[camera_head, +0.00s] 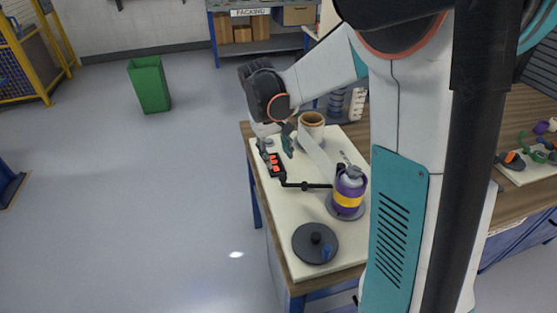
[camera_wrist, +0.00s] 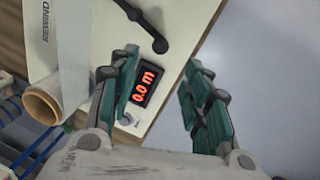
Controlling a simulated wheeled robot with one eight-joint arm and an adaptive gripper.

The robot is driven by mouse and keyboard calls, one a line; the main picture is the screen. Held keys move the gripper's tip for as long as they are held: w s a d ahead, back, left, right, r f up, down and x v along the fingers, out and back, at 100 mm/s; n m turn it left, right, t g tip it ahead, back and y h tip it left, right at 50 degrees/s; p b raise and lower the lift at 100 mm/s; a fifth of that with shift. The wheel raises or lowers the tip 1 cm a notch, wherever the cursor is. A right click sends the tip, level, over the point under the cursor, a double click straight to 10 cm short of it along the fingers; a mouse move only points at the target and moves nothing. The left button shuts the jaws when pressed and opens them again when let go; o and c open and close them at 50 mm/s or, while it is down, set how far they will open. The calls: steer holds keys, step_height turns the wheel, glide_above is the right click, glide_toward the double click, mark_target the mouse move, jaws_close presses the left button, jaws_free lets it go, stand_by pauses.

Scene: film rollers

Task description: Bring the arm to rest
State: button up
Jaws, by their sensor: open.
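My gripper (camera_head: 274,147) is open and empty above the far left part of a cream board (camera_head: 273,213). My white and teal arm bends out over the board from the right and covers part of it. In the wrist view my gripper's teal fingers (camera_wrist: 160,68) stand wide apart. Between them and below shows a black meter (camera_wrist: 142,86) with a red "0.0 m" reading. The meter also shows in the head view (camera_head: 276,166), just below the fingers. Nothing is held between the fingers.
A tan film roll (camera_head: 312,121) stands close right of my gripper, with a pale strip running from it. A purple and yellow spool (camera_head: 349,193) and a black disc (camera_head: 307,245) are nearer. A green bin (camera_head: 150,85) stands on open floor at left.

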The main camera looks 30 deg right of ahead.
steer(key=shift+r, duration=0.15)
stand_by(0.4)
steer(key=s+a+r+t+y, duration=0.1)
steer(key=s+a+r+t, duration=0.2)
steer(key=s, duration=0.7)
steer(key=s+a+r+t+y, duration=0.1)
steer(key=s+a+r+t, duration=0.3)
steer(key=s, duration=0.6)
steer(key=shift+s+a+r, duration=0.3)
steer(key=shift+a+r, duration=0.6)
steer(key=shift+a, duration=0.25)
